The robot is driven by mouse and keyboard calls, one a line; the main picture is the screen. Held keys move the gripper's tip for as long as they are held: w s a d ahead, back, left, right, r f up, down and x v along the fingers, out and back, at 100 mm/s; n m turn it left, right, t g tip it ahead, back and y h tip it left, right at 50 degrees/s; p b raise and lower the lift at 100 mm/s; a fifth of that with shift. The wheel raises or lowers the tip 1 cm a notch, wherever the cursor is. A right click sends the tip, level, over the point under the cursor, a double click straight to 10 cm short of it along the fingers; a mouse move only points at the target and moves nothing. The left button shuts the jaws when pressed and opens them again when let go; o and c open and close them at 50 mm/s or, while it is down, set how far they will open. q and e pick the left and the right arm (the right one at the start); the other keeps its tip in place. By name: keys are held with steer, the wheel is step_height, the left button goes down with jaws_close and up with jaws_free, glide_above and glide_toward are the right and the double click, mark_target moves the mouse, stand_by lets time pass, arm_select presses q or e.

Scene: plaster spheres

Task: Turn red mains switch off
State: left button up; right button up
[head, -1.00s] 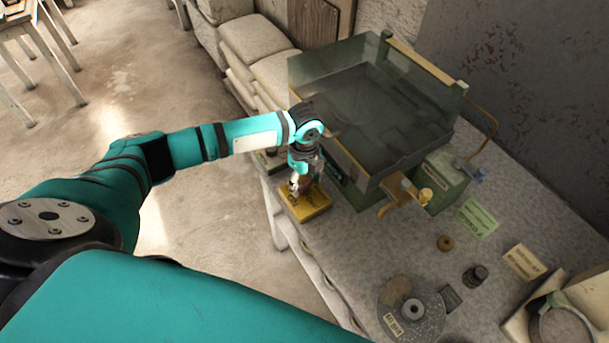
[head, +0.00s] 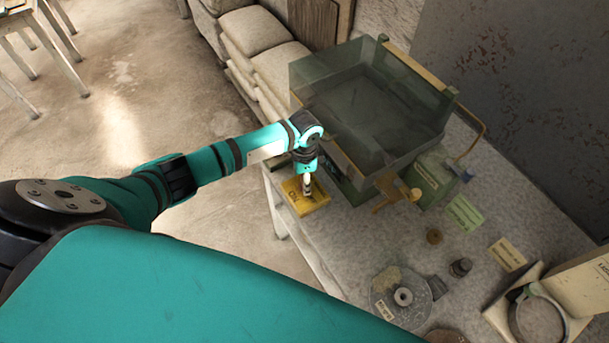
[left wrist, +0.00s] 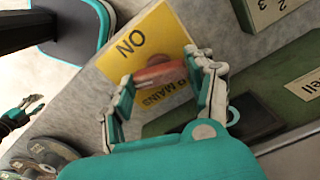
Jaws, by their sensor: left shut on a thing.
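The red mains switch (left wrist: 162,76) shows in the left wrist view as a red bar in front of a yellow plate (left wrist: 165,38) lettered "ON" and "MAINS". My left gripper (left wrist: 160,73) is shut on the red switch, with one finger at each end of the bar. In the head view my left gripper (head: 308,188) points down over the yellow plate (head: 319,201) at the bench's near edge. There the gripper hides the switch. A small dark and teal shape at the left edge of the wrist view looks like my right gripper (left wrist: 20,112); its fingers are unclear.
A glass-sided tank (head: 375,115) stands just behind the switch, with a brass tap (head: 392,190) at its front corner. Labels, small weights and a round plate (head: 385,300) lie on the bench to the right. Pale stacked sacks (head: 265,45) stand behind. Floor at left is open.

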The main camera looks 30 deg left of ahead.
arm_select(q)
steer(key=shift+n, duration=2)
steer(key=o, duration=1.2)
